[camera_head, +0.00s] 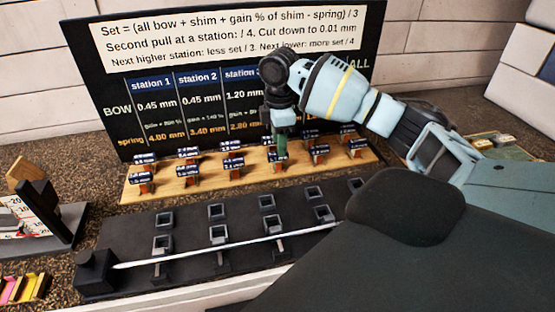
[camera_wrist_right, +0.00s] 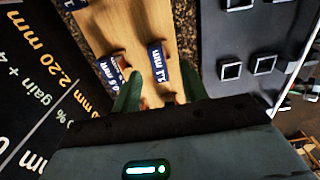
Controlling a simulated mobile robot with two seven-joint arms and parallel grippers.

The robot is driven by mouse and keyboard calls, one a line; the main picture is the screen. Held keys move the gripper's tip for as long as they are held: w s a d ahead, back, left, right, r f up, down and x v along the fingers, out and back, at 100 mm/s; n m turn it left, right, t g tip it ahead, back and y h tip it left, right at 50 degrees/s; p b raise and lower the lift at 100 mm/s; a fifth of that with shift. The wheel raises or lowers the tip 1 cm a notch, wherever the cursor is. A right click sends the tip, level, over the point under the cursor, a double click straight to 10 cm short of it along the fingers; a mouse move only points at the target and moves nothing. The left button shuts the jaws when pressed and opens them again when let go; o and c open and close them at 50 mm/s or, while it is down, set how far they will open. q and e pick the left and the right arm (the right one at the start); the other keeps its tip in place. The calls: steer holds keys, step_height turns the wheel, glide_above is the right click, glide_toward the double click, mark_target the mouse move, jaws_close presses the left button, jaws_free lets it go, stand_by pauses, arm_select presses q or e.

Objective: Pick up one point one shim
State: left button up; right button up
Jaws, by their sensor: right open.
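The 1.1 mm shim's dark blue label (camera_wrist_right: 157,62) shows near the fingertips in the right wrist view. Brown pieces stand behind the labels on the wooden rack (camera_head: 205,187). My right gripper (camera_head: 280,158) points down over the rack's middle in the head view, and its green fingers hide part of the labels there. In the wrist view the right gripper (camera_wrist_right: 160,75) is open, with the 1.1 mm label between its two fingers. I cannot tell how far the fingers reach down around the shim. My left gripper is not in view.
Labelled shims stand close on both sides in two rows. A black fixture (camera_head: 190,215) with square holders and a white rod (camera_head: 225,246) lies in front of the rack. A black sign board (camera_head: 105,95) stands right behind it. A grey gauge stand (camera_head: 62,222) is at left.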

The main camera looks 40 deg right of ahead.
mark_target(278, 161)
steer(key=f, duration=0.5)
steer(key=shift+w, duration=0.2)
steer(key=shift+c, duration=0.2)
jaws_close()
